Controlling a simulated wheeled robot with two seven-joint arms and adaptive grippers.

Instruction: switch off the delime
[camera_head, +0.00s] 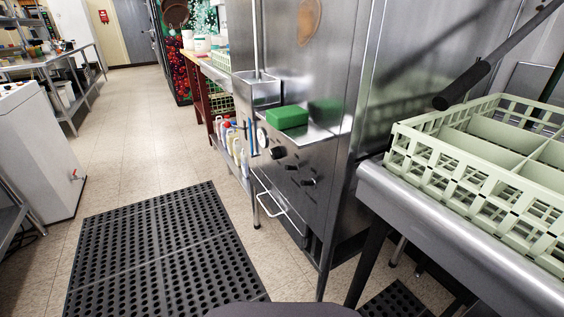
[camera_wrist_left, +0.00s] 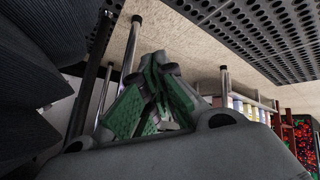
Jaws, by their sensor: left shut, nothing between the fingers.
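The steel dish machine (camera_head: 345,130) stands right of the middle in the head view. Its front control panel (camera_head: 270,168) carries a round gauge (camera_head: 262,137) and several dark knobs or switches, including an upper knob (camera_head: 278,153) and a lower one (camera_head: 308,182). Labels are too small to read, so I cannot tell which is the delime switch or its position. My left gripper (camera_wrist_left: 157,68), with green finger pads, is shut and empty in the left wrist view, apart from the panel, which I cannot make out there. No gripper shows in the head view.
A pale green rack (camera_head: 470,165) sits on the steel counter (camera_head: 455,240) at right. A black-gripped bar (camera_head: 462,86) extends above it. A perforated black mat (camera_head: 165,250) covers floor before the machine; bottles (camera_head: 238,145) stand beyond.

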